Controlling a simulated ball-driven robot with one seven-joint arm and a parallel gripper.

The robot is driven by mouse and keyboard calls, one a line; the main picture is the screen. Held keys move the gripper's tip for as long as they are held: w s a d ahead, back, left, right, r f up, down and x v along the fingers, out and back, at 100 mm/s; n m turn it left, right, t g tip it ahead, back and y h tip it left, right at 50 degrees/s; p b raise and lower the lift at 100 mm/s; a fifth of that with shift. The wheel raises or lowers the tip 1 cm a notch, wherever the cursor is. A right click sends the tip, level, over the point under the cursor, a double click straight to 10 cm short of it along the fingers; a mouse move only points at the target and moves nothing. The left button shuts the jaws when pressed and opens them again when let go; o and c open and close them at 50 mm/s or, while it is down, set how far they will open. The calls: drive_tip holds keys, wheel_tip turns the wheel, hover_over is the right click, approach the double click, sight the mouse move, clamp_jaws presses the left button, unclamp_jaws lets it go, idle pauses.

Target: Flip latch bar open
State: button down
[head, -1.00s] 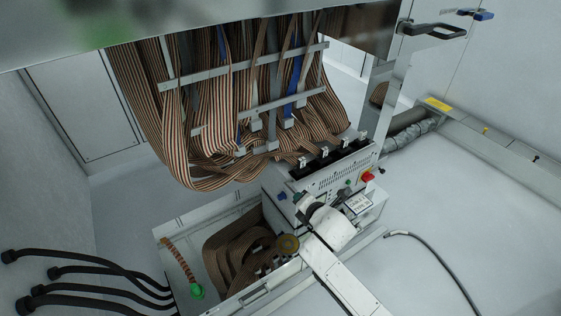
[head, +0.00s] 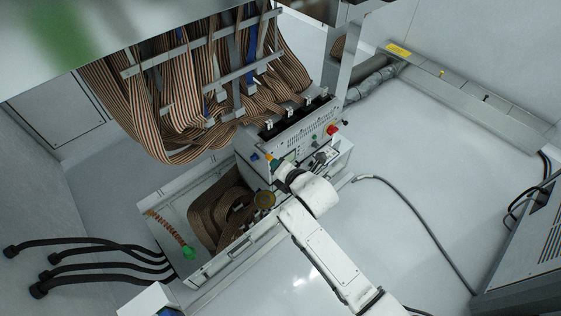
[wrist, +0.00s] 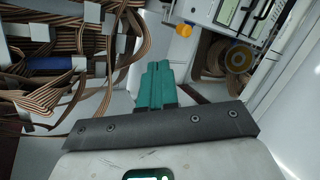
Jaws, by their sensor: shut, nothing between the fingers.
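I cannot tell which part is the latch bar. The grey test unit (head: 292,140) has a row of black slots with small metal clips (head: 290,113) along its top. My gripper (head: 275,166) is in front of the unit's front panel, near an orange knob (head: 268,156); contact cannot be made out. In the wrist view its teal fingers (wrist: 157,82) are together and hold nothing. The orange knob (wrist: 184,30) shows beyond and right of the fingertips there, with part of the panel's display (wrist: 232,12) at the top right.
Striped ribbon cables (head: 185,115) hang over the unit. An open tray (head: 165,205) with coiled cable (head: 222,205) and a round yellowish disc (head: 264,199) lies in front. A red button (head: 333,129) is on the unit's right. The floor (head: 410,150) at right is mostly clear.

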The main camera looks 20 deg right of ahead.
drive_tip(key=shift+p+v, duration=0.35)
drive_tip(key=shift+v, duration=0.5)
drive_tip(key=s+a+f+m+g, duration=0.15)
drive_tip(key=s+m+g, duration=0.35)
drive_tip(key=s+m, duration=0.95)
drive_tip(key=s+d+r+m+g+h, duration=0.1)
drive_tip(key=s+d+r+m+g, duration=0.15)
drive_tip(key=s+d+m, duration=0.6)
drive_tip(key=s+d+r+m+g+h, duration=0.1)
drive_tip(key=s+m+g, duration=0.25)
drive_tip(key=s, duration=1.05)
wheel_tip(320, 180, up, 13)
drive_tip(key=p, duration=1.4)
drive_tip(key=shift+w+a+r, duration=0.2)
drive_tip(key=shift+w+a, duration=0.05)
drive_tip(key=shift+w, duration=0.15)
